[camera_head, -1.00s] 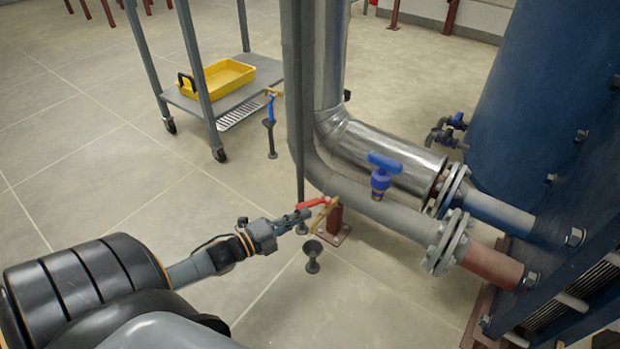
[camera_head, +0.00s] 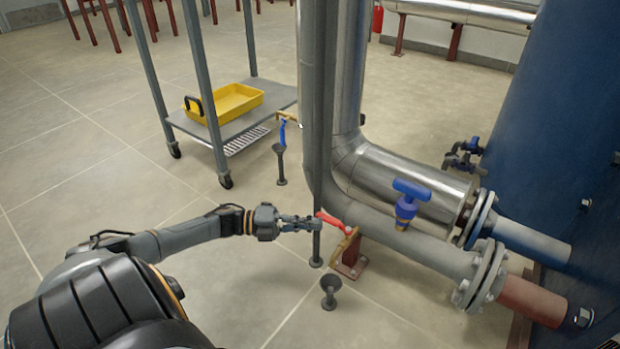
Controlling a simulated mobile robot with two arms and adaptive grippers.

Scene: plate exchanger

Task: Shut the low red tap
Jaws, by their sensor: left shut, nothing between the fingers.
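The low red tap has a red lever (camera_head: 334,222) on a brass body (camera_head: 346,246), low beside the grey pipe bend. The lever points up and left from the body, at an angle across it. My left gripper (camera_head: 316,224) is shut and empty. Its fingertips are at the lever's free end, by the thin upright grey pipe (camera_head: 318,150); whether they touch the lever I cannot tell. My right gripper is out of view.
A blue-handled valve (camera_head: 408,202) sits on the grey pipe to the right. A dark funnel (camera_head: 329,290) stands below the tap. A second tap with a blue lever (camera_head: 283,134) is farther back, near a trolley (camera_head: 240,115) with a yellow tray (camera_head: 233,102). Floor at left is clear.

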